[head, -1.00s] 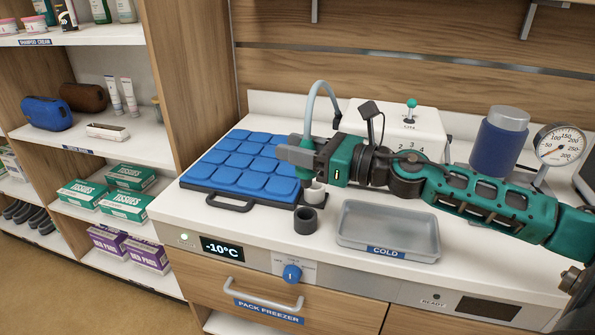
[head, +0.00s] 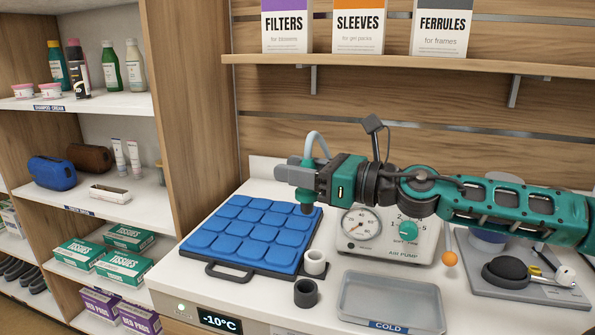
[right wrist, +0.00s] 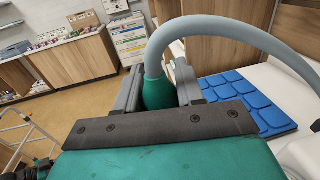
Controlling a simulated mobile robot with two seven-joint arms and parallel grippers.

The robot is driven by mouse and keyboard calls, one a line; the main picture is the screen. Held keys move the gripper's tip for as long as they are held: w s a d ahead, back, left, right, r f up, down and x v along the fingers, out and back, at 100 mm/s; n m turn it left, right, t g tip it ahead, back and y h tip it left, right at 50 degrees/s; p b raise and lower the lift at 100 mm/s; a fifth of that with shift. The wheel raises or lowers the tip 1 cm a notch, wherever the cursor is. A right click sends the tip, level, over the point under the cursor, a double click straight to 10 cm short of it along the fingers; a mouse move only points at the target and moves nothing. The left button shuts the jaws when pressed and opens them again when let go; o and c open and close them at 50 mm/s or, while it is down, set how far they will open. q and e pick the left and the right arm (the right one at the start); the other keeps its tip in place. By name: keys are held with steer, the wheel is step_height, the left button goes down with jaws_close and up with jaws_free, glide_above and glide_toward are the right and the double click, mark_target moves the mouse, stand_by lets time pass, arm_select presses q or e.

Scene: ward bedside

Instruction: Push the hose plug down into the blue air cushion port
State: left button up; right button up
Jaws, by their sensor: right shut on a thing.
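My right gripper (head: 297,175) is shut on the green hose plug (head: 307,195), above the far right part of the blue air cushion (head: 248,238). The right wrist view shows the plug (right wrist: 157,92) between the two fingers, with a grey hose (right wrist: 215,25) arching up from it. The cushion lies flat on the counter in a dark tray with a handle, and it also shows in the right wrist view (right wrist: 248,105). I cannot make out the port clearly; the plug and gripper cover that area. My left gripper is not in view in the head view.
A white cup (head: 315,263) and a dark grey cup (head: 305,294) stand right of the cushion. Behind are the air pump (head: 375,250) with its dial; in front, the clear COLD tray (head: 388,300).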

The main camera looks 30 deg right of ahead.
steer(key=shift+f+b, duration=5.3)
steer(key=shift+f, duration=1.3)
steer(key=w+d, duration=0.2)
steer(key=w+d+b, duration=0.1)
steer(key=w+d, duration=0.1)
steer(key=w+d+f+b, duration=0.1)
steer(key=w+d, duration=0.1)
steer(key=shift+w+d, duration=0.15)
steer(key=shift+d, duration=0.25)
steer(key=shift+f+b, duration=0.55)
steer(key=shift+b, duration=0.15)
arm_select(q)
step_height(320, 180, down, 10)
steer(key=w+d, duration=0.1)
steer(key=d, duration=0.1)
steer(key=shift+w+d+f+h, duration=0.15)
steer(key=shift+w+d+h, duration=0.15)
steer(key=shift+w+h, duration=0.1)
